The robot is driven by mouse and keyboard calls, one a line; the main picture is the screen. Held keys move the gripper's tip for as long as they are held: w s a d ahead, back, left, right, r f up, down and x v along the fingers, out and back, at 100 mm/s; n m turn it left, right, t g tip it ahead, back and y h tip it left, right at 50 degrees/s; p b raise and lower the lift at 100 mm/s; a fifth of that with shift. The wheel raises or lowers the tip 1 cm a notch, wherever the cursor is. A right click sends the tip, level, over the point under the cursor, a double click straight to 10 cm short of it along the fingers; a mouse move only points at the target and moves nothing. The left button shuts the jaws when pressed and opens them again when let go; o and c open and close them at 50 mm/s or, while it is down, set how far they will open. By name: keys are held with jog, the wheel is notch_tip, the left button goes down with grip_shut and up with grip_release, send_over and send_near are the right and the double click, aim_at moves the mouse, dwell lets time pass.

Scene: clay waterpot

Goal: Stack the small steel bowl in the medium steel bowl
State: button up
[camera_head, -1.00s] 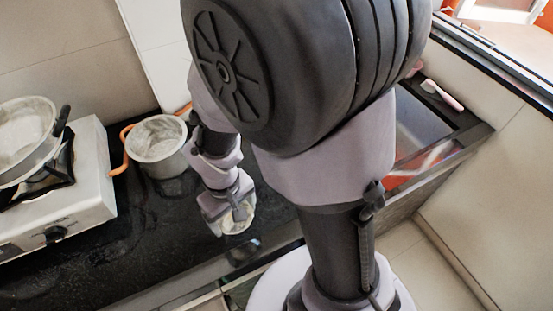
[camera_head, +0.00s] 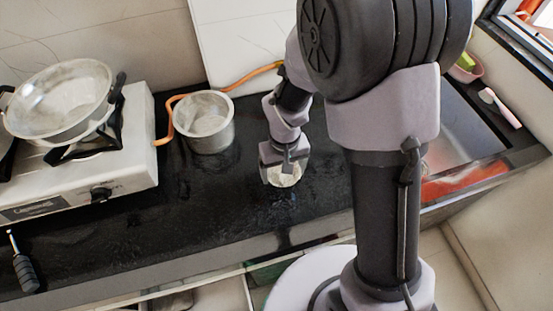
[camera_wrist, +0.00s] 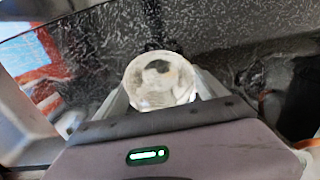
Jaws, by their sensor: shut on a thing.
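The small steel bowl (camera_head: 286,178) is between the fingers of my gripper (camera_head: 284,166), over the black counter. In the wrist view the small bowl (camera_wrist: 160,82) is round and shiny, with the gripper's fingers (camera_wrist: 160,92) on either side of it. My gripper is shut on it. A deeper, wider steel bowl (camera_head: 207,138), likely the medium one, stands upright on the counter to the left of my gripper and farther back. It looks empty, and the two bowls are apart. The gap under the small bowl is hard to judge.
A white stove (camera_head: 120,180) with a large steel pan (camera_head: 62,100) stands at the left. An orange hose (camera_head: 240,80) runs behind the medium bowl. A sink (camera_head: 470,130) is at the right. The black counter (camera_head: 180,225) is clear in front.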

jog(key=w, duration=0.2)
jog(key=w+a, duration=0.1)
jog(key=shift+w+a+f, duration=0.1)
jog(key=shift+w+f, duration=0.15)
jog(key=shift+w, duration=0.1)
jog(key=shift+w+a+f+b, duration=0.1)
jog(key=shift+w+f+b, duration=0.05)
jog(key=shift+f+b, duration=0.75)
jog(key=shift+w+f+b, duration=0.15)
jog(key=shift+f+b, duration=0.4)
jog(key=shift+f, duration=0.5)
jog(key=o, duration=1.3)
jog(key=shift+r, duration=0.1)
